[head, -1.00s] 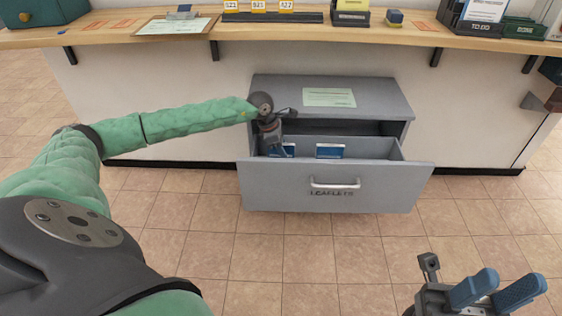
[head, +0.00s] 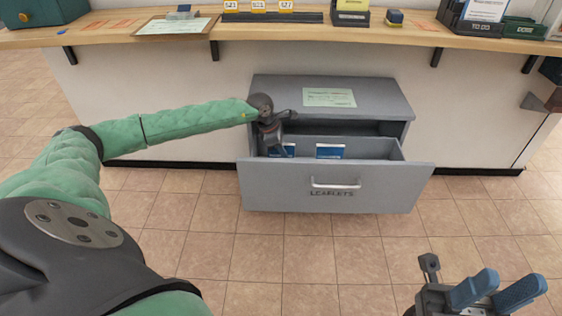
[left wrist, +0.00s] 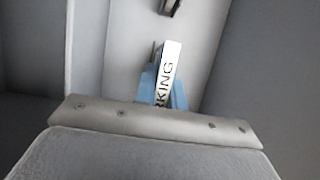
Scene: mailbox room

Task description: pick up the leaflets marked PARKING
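The open grey drawer (head: 335,188) is marked LEAFLETS. In it, at the left, a blue and white leaflet bundle (head: 288,150) shows partly beside my left gripper (head: 276,150), which reaches down into the drawer. In the left wrist view, a white strip (left wrist: 170,72) reads "RKING", its first letters hidden. Blue finger surfaces of my left gripper (left wrist: 163,92) lie close on both sides of it; whether they press on it cannot be told. A second blue and white bundle (head: 330,151) stands further right in the drawer. My right gripper (head: 512,282) is open and empty, away from the drawer.
The grey cabinet (head: 375,97) has a pale green paper (head: 330,97) on top. A wooden counter (head: 330,38) above it holds a clipboard (head: 175,26), a TO DO tray (head: 482,20) and other items. The tiled floor in front is clear.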

